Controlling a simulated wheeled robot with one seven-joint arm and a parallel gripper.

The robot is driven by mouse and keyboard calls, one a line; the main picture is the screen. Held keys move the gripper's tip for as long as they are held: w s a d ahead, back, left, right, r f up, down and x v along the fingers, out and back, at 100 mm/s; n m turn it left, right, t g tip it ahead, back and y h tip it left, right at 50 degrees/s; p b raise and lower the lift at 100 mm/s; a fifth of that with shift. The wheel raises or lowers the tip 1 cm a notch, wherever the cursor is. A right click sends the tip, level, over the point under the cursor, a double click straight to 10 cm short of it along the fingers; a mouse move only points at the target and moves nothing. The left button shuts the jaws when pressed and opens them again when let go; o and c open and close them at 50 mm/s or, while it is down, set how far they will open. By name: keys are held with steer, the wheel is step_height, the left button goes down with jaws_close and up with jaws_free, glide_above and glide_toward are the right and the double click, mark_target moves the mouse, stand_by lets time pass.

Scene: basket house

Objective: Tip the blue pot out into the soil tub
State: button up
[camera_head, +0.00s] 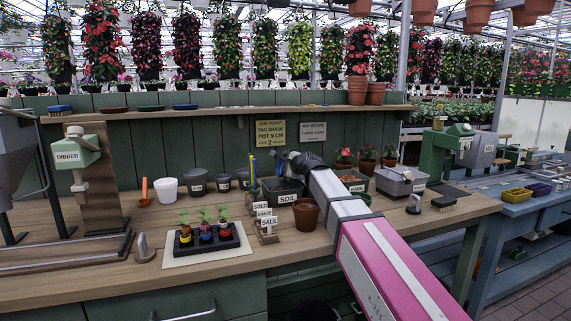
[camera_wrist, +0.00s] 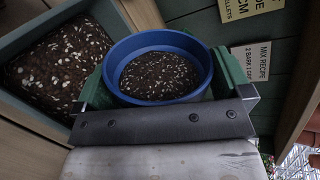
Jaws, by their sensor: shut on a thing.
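The blue pot (camera_wrist: 205,62) shows in the wrist view, round-rimmed and holding dark soil with pale flecks. My gripper (camera_wrist: 162,78) is shut on it, with a green finger on either side. The soil tub (camera_wrist: 93,14) lies to the left of the pot in the wrist view, with dark soil and white bits in it. In the head view the tub, labelled SOIL (camera_head: 288,198), stands on the bench. My gripper (camera_head: 284,160) is above and at the back of it there. The pot is mostly hidden in the head view by my wrist.
A brown pot (camera_head: 306,216) stands right of the tub's front. A plant tray (camera_head: 208,243) and sign holders (camera_head: 268,228) stand in front. A white pot (camera_head: 166,190) and grey pots (camera_head: 196,183) stand left. A grey bin (camera_head: 400,183) stands right. The back wall carries signs (camera_head: 271,133).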

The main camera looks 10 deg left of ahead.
steer(key=n+h, duration=0.1)
steer(key=r+n+t+h, duration=0.1)
steer(key=n, duration=0.1)
steer(key=shift+n, duration=0.3)
steer(key=n, duration=0.1)
steer(key=n+t+h, duration=0.1)
steer(key=n, duration=0.1)
steer(key=shift+s+a+r+h, duration=0.1)
steer(key=shift+a+r+h, duration=0.05)
steer(key=shift+r+h, duration=0.15)
stand_by(0.9)
